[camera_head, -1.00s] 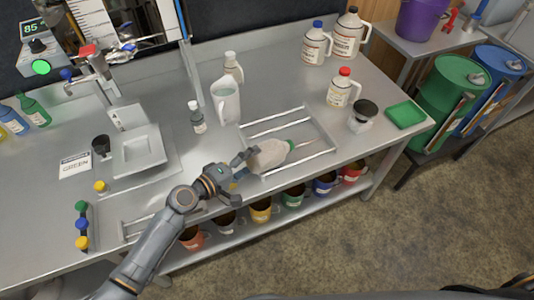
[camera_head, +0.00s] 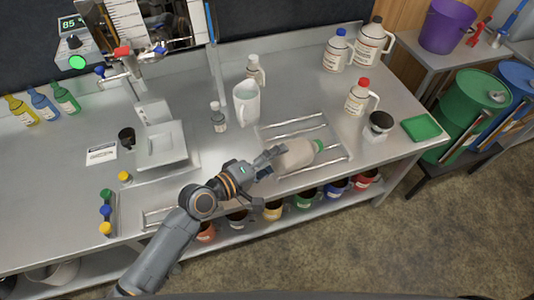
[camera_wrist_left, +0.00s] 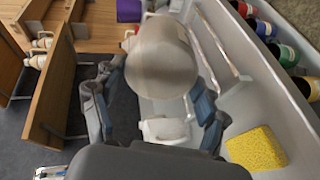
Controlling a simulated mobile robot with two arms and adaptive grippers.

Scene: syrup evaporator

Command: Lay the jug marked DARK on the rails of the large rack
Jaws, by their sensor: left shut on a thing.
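A pale jug with a green cap (camera_head: 298,153) lies on its side at the large rack, cap to the right. Its marking cannot be read. My left gripper (camera_head: 267,161) is shut on its base end; in the left wrist view the jug's rounded base (camera_wrist_left: 160,62) shows between the fingers (camera_wrist_left: 150,98). The large rack (camera_head: 292,121) has metal rails on the table, partly hidden by the jug; rails also show in the left wrist view (camera_wrist_left: 219,45). I cannot tell whether the jug touches the rails. My right gripper is not in view.
A white pitcher (camera_head: 246,103) and small bottles (camera_head: 218,117) stand behind the rack. A red-capped jug (camera_head: 358,98) and a dark-topped cup (camera_head: 379,124) stand to its right. Several colored mugs (camera_head: 273,210) sit below the front edge. A yellow sponge (camera_wrist_left: 256,149) shows in the left wrist view.

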